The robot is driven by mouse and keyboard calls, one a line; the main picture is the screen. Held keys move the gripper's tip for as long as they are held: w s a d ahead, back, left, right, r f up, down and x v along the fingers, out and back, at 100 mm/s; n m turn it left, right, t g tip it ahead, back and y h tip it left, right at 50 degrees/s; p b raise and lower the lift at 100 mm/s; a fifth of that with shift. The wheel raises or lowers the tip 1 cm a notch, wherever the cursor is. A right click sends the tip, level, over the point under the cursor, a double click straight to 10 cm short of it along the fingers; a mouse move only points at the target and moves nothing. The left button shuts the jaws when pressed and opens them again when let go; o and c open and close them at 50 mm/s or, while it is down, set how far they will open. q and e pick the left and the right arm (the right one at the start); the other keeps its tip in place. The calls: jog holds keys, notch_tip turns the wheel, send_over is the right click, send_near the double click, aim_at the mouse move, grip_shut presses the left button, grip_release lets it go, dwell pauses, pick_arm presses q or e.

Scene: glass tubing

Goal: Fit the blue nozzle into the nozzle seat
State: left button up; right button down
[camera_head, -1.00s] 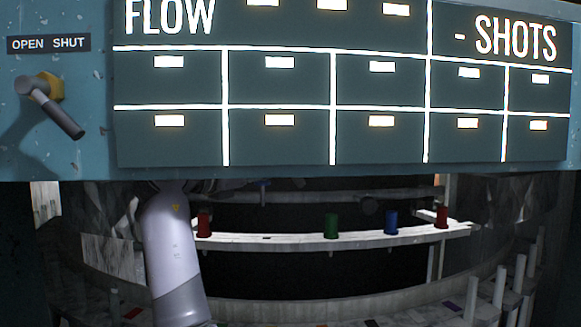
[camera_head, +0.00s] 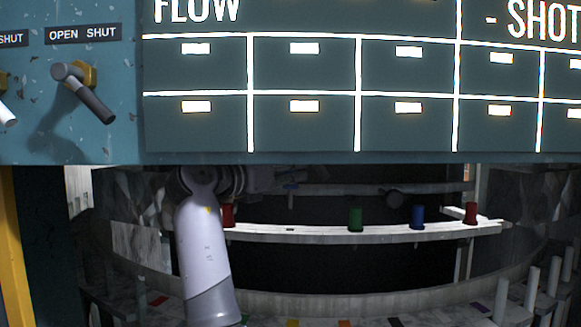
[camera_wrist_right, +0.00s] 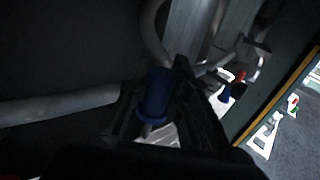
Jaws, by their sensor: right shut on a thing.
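A blue nozzle (camera_wrist_right: 154,95) is held upright or slightly tilted between the dark fingers of my right gripper (camera_wrist_right: 162,108) in the right wrist view. A grey tip shows below it. In the head view my right arm rises in front of the shelf, and its gripper is too dark and hidden behind the arm to make out clearly. Another blue piece (camera_head: 417,217) stands on the pale curved shelf (camera_head: 325,235). I cannot pick out the nozzle seat with certainty. My left gripper is not in view.
A red piece (camera_head: 471,212), a green piece (camera_head: 356,218) and another red piece (camera_head: 228,215) stand on the shelf. A panel (camera_head: 300,125) with a grid and a lever (camera_head: 90,95) hangs above the opening. Pale posts (camera_head: 530,292) stand at the lower right.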

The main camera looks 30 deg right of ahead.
aim_at(285, 186)
notch_tip(285, 186, down, 2)
jog(key=shift+w+a+f+b, duration=0.1)
jog(key=shift+b, duration=0.3)
jog(key=shift+f+b, duration=0.3)
jog(key=shift+f, duration=0.25)
jog(key=shift+p, duration=0.95)
dwell(0.9)
jog(key=shift+f+b, duration=1.45)
jog(key=shift+f, duration=1.35)
jog(key=c, duration=1.4)
grip_release()
